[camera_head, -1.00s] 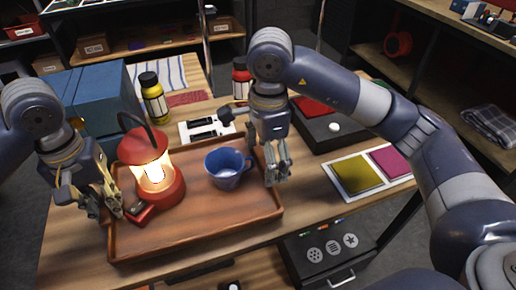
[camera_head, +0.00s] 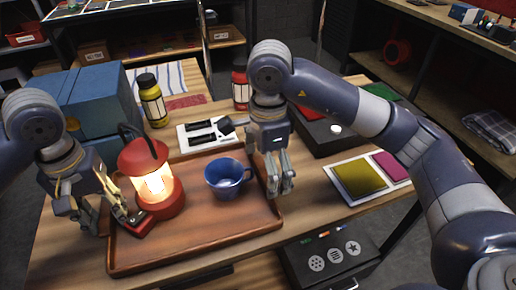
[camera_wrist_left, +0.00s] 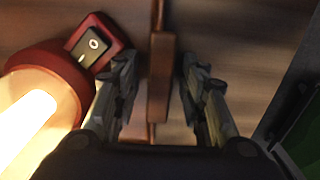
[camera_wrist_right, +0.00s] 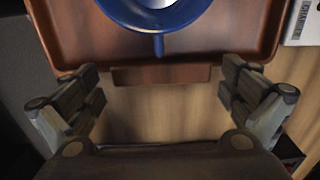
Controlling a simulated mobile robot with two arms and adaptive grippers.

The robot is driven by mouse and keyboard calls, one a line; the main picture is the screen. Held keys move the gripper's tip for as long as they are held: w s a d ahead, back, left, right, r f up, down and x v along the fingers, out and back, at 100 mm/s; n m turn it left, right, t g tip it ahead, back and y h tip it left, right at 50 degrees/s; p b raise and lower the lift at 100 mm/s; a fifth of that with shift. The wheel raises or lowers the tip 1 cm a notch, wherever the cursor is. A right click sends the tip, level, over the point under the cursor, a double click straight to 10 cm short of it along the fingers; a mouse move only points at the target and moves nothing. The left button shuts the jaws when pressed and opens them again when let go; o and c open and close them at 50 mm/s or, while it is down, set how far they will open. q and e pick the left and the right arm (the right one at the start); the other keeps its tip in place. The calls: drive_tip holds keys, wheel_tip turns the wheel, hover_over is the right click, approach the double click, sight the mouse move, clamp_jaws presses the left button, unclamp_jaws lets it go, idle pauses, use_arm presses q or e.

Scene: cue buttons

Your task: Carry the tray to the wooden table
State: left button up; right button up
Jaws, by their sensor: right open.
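The brown tray (camera_head: 200,240) lies on a wood-topped table (camera_head: 60,245). It carries a lit red lantern (camera_head: 152,180) at its left and a blue mug (camera_head: 224,178) right of its middle. My left gripper (camera_head: 105,222) is at the tray's left edge. In the left wrist view its fingers (camera_wrist_left: 158,85) stand on both sides of the tray's edge piece, with gaps visible. My right gripper (camera_head: 280,185) is open at the tray's right edge. In the right wrist view the tray's edge handle (camera_wrist_right: 160,75) lies ahead between the spread fingers (camera_wrist_right: 160,90).
Blue boxes (camera_head: 90,100) and a yellow bottle (camera_head: 152,100) stand behind the tray. A panel with yellow and magenta squares (camera_head: 365,177) lies to the right. A black box with a white button (camera_head: 335,130) is at the back right. A wooden shelf (camera_head: 455,80) stands further right.

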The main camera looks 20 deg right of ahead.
use_arm(q)
drive_tip(key=shift+r, duration=0.1)
use_arm(e)
drive_tip(key=shift+r, duration=0.5)
use_arm(q)
wheel_tip(320, 180, up, 12)
use_arm(e)
wheel_tip(320, 180, up, 11)
idle(0.5)
idle(0.5)
